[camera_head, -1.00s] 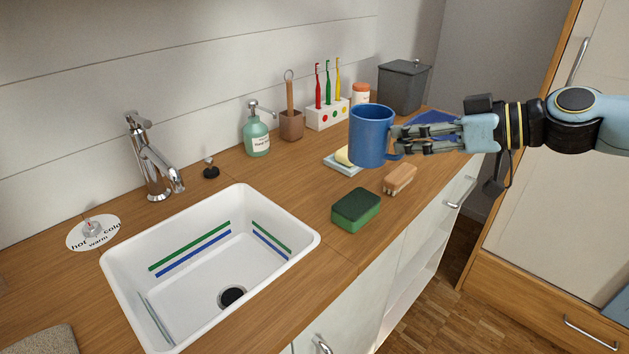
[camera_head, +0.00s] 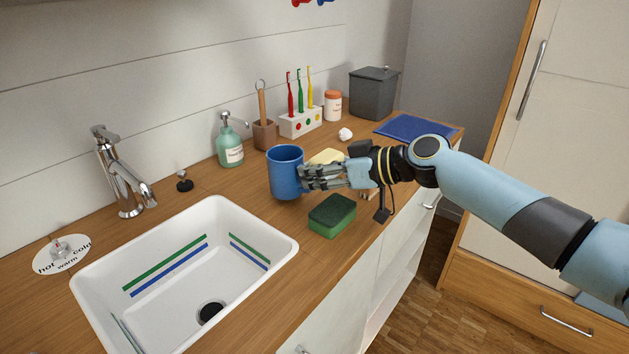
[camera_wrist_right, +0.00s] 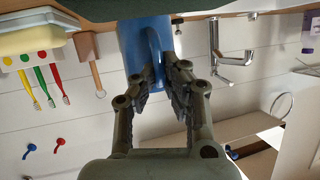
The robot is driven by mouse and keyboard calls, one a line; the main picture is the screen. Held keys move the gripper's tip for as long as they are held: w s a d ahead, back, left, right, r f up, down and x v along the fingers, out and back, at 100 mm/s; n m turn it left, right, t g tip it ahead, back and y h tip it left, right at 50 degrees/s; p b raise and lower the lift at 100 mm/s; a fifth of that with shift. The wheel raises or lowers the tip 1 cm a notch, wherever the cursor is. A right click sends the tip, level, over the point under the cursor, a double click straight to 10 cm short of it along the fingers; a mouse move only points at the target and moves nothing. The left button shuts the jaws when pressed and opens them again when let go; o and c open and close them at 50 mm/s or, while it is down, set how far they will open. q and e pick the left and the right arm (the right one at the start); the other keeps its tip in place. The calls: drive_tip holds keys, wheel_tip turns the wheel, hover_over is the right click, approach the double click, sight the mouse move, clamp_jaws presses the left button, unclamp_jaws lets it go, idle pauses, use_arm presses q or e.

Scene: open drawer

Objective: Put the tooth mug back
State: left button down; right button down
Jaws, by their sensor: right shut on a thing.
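The blue tooth mug (camera_head: 284,168) is upright over the counter (camera_head: 165,222), between the soap dispenser and the green sponge; I cannot tell whether its base touches the wood. My right gripper (camera_head: 306,180) reaches in from the right and is shut on the mug at its handle side. In the right wrist view, which is upside down, the fingers (camera_wrist_right: 160,80) close on the mug's handle, with the blue mug body (camera_wrist_right: 133,45) beyond. The handle is largely hidden by the fingers in the head view. My left gripper is not in view.
A green sponge (camera_head: 331,217) lies just in front of the gripper. A soap dispenser (camera_head: 229,145), a brush holder (camera_head: 264,134) and a toothbrush stand (camera_head: 300,123) are behind. The sink (camera_head: 90,285) is at left. A blue mat (camera_head: 420,128) lies clear at the far right end.

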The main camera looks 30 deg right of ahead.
drive_tip(key=shift+f, duration=0.9)
drive_tip(key=shift+f, duration=0.15)
drive_tip(key=c, duration=1.5)
unclamp_jaws()
